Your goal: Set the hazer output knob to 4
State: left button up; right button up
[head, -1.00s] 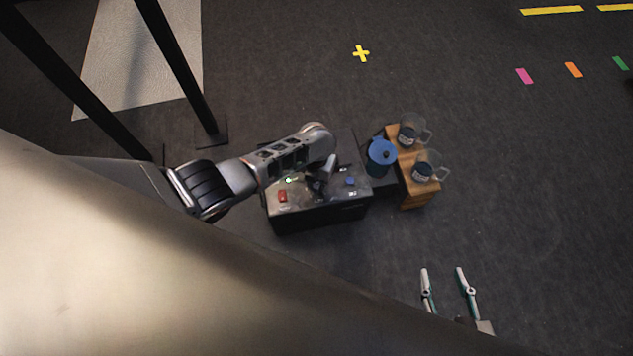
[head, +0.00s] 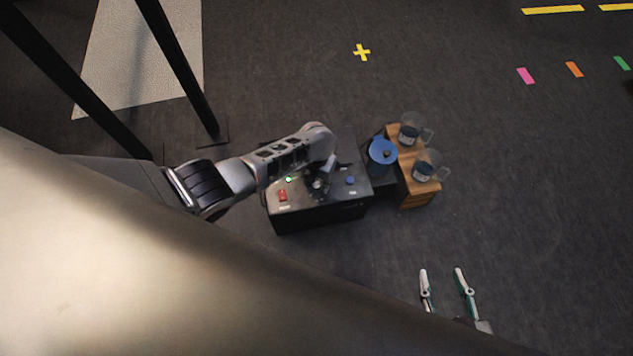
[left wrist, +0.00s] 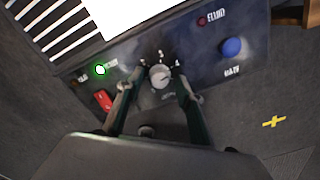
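The hazer is a dark box with a control panel (head: 340,203) on top. Its round grey output knob (left wrist: 160,76) shows in the left wrist view, with small pale marks around it; I cannot read its setting for certain. My left gripper (left wrist: 159,73) is open, one finger on each side of the knob, with gaps visible. In the head view my left gripper (head: 319,184) is over the panel and largely hides the knob. My right gripper (head: 441,271) is open and empty over the floor, away from the hazer.
The panel has a lit green lamp (left wrist: 100,70), a red switch (left wrist: 104,99), a blue button (left wrist: 231,47) and a dark red fluid lamp (left wrist: 202,21). A wooden stand (head: 419,195) with two clear jugs and a blue-lidded container (head: 381,152) are right of the hazer.

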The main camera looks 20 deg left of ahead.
aim_at(317, 185)
pick_arm(q)
jog(key=shift+r, duration=0.15)
notch_tip(317, 185, up, 12)
dwell(0.7)
dwell(0.4)
